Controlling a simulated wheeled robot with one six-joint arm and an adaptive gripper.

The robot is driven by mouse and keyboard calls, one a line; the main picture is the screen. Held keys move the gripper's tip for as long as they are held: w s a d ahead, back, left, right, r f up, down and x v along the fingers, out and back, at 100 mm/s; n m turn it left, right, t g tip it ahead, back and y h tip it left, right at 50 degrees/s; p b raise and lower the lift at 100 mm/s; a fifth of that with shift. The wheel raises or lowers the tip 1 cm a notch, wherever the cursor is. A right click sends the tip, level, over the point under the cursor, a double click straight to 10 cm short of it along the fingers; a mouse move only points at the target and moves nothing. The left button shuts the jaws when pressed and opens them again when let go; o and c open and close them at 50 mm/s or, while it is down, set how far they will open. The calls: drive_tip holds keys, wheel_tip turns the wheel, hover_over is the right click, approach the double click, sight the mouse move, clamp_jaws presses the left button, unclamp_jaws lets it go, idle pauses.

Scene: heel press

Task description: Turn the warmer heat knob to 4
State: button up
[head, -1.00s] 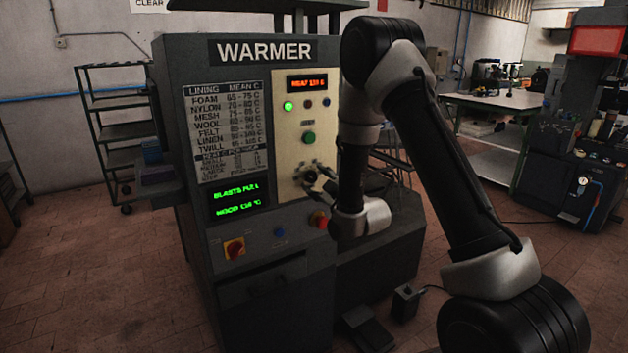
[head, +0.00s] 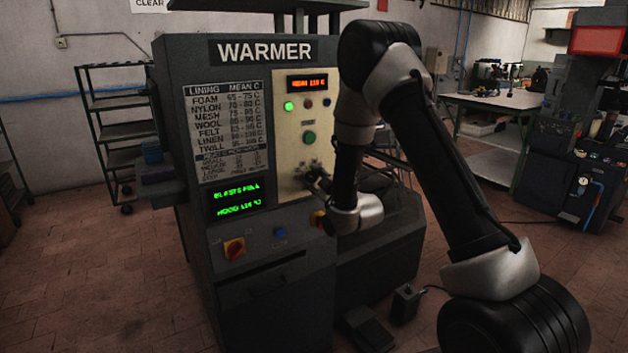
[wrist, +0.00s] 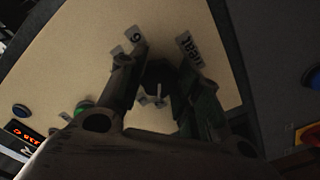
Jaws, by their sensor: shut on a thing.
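The warmer (head: 240,55) is a tall dark cabinet with a cream control panel (head: 287,140). My gripper (head: 312,178) is at the lower part of that panel. In the wrist view my gripper (wrist: 162,80) has one finger on each side of the dark round heat knob (wrist: 160,70) and is shut on it. A "HEAT" label (wrist: 189,46) and a "6" label (wrist: 136,36) show beside the knob. My fingers hide much of the dial, and I cannot read the knob's setting.
A red lit display (head: 307,82) and a green button (head: 309,137) are above my gripper. A green text display (head: 237,199) is to the left. A red and yellow switch (head: 234,249) and a blue button (head: 280,232) are below. A pedal (head: 368,328) lies on the floor.

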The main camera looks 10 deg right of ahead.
drive_tip(key=shift+m, duration=0.3)
drive_tip(key=m, duration=0.6)
drive_tip(key=shift+m, duration=0.3)
drive_tip(key=m, duration=0.6)
drive_tip(key=shift+m, duration=0.4)
drive_tip(key=o, duration=1)
drive_tip(key=shift+o, duration=0.2)
drive_tip(key=shift+s, duration=0.15)
